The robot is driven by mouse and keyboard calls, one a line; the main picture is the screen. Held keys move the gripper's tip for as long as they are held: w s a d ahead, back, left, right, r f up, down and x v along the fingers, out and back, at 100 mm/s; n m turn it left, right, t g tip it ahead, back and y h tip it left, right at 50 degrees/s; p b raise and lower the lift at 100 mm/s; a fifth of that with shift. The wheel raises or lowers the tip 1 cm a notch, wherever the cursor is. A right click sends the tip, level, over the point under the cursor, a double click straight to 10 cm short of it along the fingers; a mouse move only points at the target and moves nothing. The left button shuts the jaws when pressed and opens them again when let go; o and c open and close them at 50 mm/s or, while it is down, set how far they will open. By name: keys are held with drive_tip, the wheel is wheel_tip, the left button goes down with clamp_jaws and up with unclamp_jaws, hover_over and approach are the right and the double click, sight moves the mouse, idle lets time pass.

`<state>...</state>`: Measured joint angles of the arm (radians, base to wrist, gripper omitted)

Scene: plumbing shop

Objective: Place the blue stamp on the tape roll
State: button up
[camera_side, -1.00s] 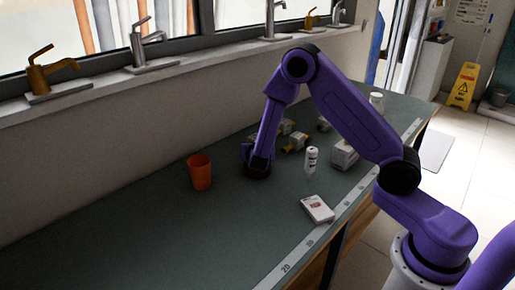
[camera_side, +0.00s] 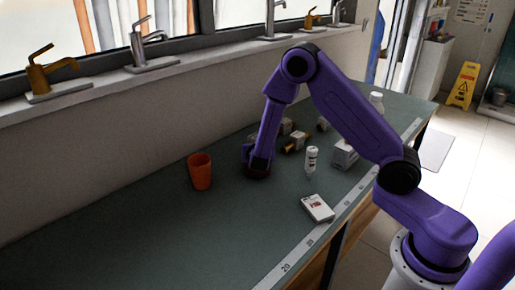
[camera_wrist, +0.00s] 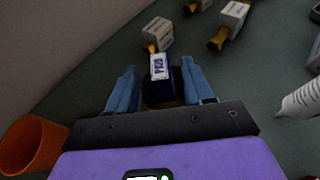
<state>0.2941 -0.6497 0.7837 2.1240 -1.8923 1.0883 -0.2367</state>
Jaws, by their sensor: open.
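The blue stamp (camera_wrist: 162,90), a dark blue block with a white printed label, stands between the two blue fingers of my gripper (camera_wrist: 159,76) in the wrist view. The fingers are apart, with a gap on each side of the stamp. A dark brownish round thing (camera_wrist: 166,104), which looks like the tape roll, shows just below the stamp. Whether the stamp rests on it is hard to tell. In the side view my gripper (camera_side: 257,160) is low over the bench, with a dark reddish-brown shape (camera_side: 257,173) at its tip; the stamp itself is hidden there.
An orange cup (camera_side: 200,172) stands left of my gripper. A white bottle (camera_side: 311,160), a white box (camera_side: 344,154) and a flat white pack (camera_side: 318,208) are to the right. Brass-and-white fittings (camera_side: 296,142) lie behind. The front left of the bench (camera_side: 150,240) is clear.

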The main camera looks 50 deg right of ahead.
drive_tip(key=v, duration=1.1)
drive_tip(key=s+a+r+m+g+y, duration=0.2)
drive_tip(key=s+m+g+y, duration=0.2)
drive_tip(key=s, duration=1.1)
drive_tip(key=s+a+r+m+g+y, duration=0.2)
drive_tip(key=s+m+g+y, duration=0.3)
drive_tip(key=s+m, duration=0.5)
drive_tip(key=s+r, duration=0.1)
drive_tip(key=s, duration=0.5)
drive_tip(key=shift+s+y, duration=0.3)
drive_tip(key=shift+y, duration=0.1)
drive_tip(key=shift+a+r, duration=0.1)
